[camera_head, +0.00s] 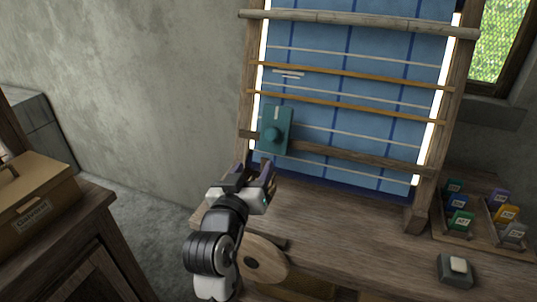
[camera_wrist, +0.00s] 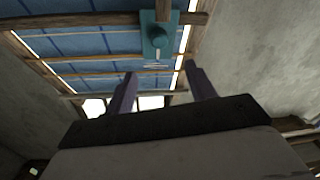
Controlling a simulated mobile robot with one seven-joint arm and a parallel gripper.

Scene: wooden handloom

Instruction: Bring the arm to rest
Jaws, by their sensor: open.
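My gripper (camera_head: 268,178) is open and empty in front of the loom, just below a teal block with a round knob (camera_head: 275,131). In the wrist view its two dark purple fingers (camera_wrist: 160,88) stand apart with nothing between them. The teal block also shows in the wrist view (camera_wrist: 157,42), beyond the fingertips and apart from them. My arm reaches up from the bottom of the head view, in front of the loom's bench.
The wooden loom (camera_head: 445,120) holds a blue cloth (camera_head: 360,45). Coloured spools or packets sit in a tray (camera_head: 470,240) at right. A small grey box with a pale button (camera_head: 456,268) is near it. A wooden box (camera_head: 35,205) stands on a cabinet at left.

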